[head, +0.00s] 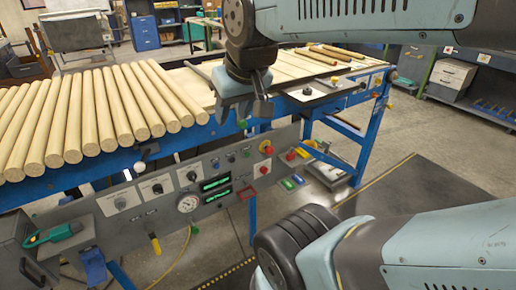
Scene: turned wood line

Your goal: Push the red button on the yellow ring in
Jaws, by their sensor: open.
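The red button on its yellow ring (267,148) sits near the upper right end of the grey control panel (160,222), on the front of the blue-framed line. The button stands out from the panel face and is in plain view. My gripper (243,112) hangs from the top, pointing down, above and a little left of the button in the picture. It is open, and nothing shows between its fingers. It appears apart from the button, but the exact gap in depth cannot be told.
Turned wooden rods (95,112) lie in a row on the line at left. The panel also bears a gauge (188,203), dials, green displays (216,184) and a red square part (264,169). A teal-handled tool (55,234) lies at lower left.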

